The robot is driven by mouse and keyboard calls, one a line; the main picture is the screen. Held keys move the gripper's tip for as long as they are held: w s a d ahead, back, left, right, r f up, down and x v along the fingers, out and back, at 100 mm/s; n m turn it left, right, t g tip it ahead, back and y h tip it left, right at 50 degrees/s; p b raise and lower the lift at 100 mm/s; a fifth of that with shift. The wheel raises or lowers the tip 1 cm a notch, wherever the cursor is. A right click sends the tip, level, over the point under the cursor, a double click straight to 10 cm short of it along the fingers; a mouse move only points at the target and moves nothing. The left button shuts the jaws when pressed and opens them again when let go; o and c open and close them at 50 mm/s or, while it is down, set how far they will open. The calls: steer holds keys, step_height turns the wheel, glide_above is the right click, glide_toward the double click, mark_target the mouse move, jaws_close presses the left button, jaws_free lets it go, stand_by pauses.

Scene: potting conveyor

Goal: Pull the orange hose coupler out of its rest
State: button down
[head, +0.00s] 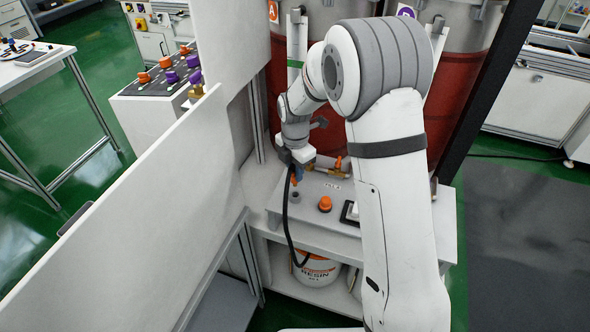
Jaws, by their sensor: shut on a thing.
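My gripper (297,169) points down over the left part of a light grey panel in the head view. It is shut on the orange hose coupler (294,181), of which only a small orange part shows below the fingers. A black hose (287,222) hangs from beside the gripper, curving down past the panel's front edge. A small grey round fitting (295,197) on the panel lies just below the coupler in the picture. I cannot tell whether the coupler touches it, or whether it is the rest.
An orange knob (325,204) stands on the panel to the right, and a brass valve with an orange handle (338,162) behind. A white wall panel (165,195) closes off the left. Red drums (393,122) stand behind. A resin bucket (316,271) sits on the lower shelf.

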steer(key=shift+r+p, duration=2.1)
steer(key=shift+r, duration=1.35)
